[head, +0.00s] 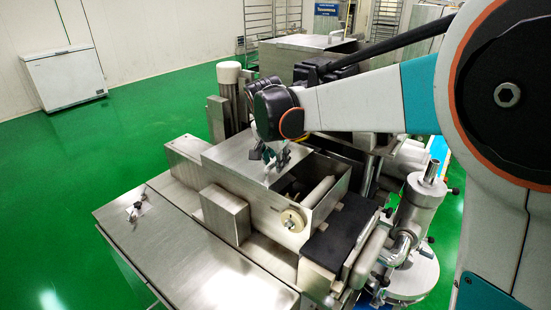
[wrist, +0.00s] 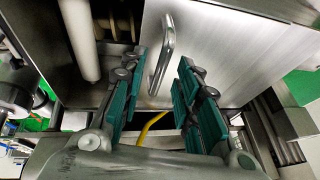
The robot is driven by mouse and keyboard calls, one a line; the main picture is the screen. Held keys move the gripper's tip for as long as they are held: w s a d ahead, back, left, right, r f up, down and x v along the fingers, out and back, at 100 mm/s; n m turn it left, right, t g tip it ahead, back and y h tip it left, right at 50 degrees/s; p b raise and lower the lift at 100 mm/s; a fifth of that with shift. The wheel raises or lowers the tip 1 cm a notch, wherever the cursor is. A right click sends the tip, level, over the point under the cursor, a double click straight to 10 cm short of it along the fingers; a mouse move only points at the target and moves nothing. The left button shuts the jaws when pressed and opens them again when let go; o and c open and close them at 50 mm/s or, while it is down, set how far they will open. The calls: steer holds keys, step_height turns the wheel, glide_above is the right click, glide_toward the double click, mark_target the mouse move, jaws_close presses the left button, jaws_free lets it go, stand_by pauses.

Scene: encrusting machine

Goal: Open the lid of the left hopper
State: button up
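The nearer steel hopper (head: 258,208) stands in the middle of the head view. Its flat, brushed-steel lid (head: 228,152) covers the left part of the top, while the right part is open and shows a pale roller inside. The lid (wrist: 220,55) fills the upper right of the wrist view and carries a bar handle (wrist: 165,50). My gripper (head: 268,155) is just above the lid. In the wrist view my gripper (wrist: 160,68) is open, its green-padded fingers on either side of the handle's lower end, with gaps between. In the head view the handle is mostly hidden by the fingers.
A second steel hopper (head: 305,48) stands behind my arm. A steel worktable (head: 190,250) lies in front, with a small metal part on it. A dark block (head: 340,235) and steel pipes (head: 418,205) crowd the right. Green floor is free at left.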

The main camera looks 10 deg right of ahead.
steer(key=shift+r, duration=0.15)
steer(key=v, duration=0.7)
steer(key=shift+s, duration=0.15)
